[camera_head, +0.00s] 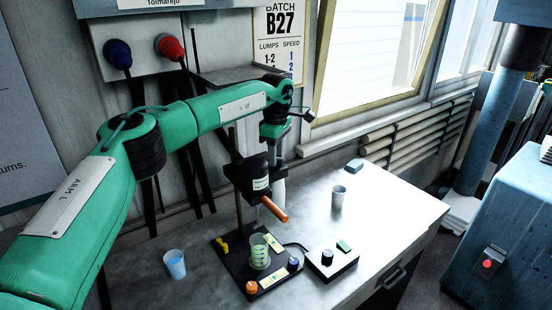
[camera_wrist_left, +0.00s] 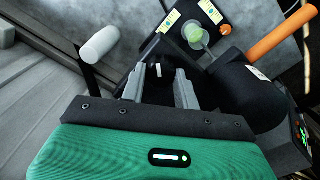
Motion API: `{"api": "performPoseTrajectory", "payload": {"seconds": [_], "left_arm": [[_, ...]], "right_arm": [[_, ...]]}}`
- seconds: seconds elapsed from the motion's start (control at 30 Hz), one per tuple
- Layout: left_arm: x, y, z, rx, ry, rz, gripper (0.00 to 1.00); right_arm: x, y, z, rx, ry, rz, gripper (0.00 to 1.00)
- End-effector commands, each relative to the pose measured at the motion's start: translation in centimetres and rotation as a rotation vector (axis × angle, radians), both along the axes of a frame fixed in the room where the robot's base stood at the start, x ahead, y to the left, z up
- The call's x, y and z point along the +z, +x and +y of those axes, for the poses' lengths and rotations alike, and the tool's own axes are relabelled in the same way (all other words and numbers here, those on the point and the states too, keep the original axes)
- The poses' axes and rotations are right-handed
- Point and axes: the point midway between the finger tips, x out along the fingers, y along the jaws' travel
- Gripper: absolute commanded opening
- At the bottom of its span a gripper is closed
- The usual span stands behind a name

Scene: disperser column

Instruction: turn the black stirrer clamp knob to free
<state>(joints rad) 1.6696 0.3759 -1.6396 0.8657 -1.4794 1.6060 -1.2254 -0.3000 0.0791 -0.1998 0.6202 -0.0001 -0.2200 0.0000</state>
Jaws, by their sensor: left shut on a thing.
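The stirrer head (camera_head: 250,174) is a black housing with an orange handle (camera_head: 272,208), mounted on an upright rod above a black base plate. The left wrist view also shows the housing (camera_wrist_left: 252,95) and handle (camera_wrist_left: 280,34). The black clamp knob (camera_wrist_left: 157,88), with a white mark, sits between the two grey fingers of my left gripper (camera_wrist_left: 160,85), which is shut on it. In the head view, my left gripper (camera_head: 272,143) reaches down behind the stirrer head; its fingertips and the knob are hidden there. My right gripper is in neither view.
A beaker of green liquid (camera_head: 259,250) stands on the base plate beneath the stirrer. A control box (camera_head: 330,264) sits beside it. A cup of blue liquid (camera_head: 175,264) and a grey cup (camera_head: 338,196) stand on the bench (camera_head: 385,225). The bench's right side is mostly clear.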

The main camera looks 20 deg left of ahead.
Motion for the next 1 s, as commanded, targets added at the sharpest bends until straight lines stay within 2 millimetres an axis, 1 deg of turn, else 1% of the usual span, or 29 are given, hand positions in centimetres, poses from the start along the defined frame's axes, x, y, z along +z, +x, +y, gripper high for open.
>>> {"api": "performPoseTrajectory", "payload": {"seconds": [0.03,0.3,1.0], "left_arm": [[-0.1,0.0,0.0,0.045,-0.001,-0.002,0.08],[-0.1,0.1,0.0,0.301,0.000,-0.003,0.08],[0.0,0.0,0.0,0.966,-0.001,-0.003,0.08]], "right_arm": [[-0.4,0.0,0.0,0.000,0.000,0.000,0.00],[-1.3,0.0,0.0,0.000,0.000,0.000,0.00],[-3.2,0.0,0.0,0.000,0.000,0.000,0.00]]}}
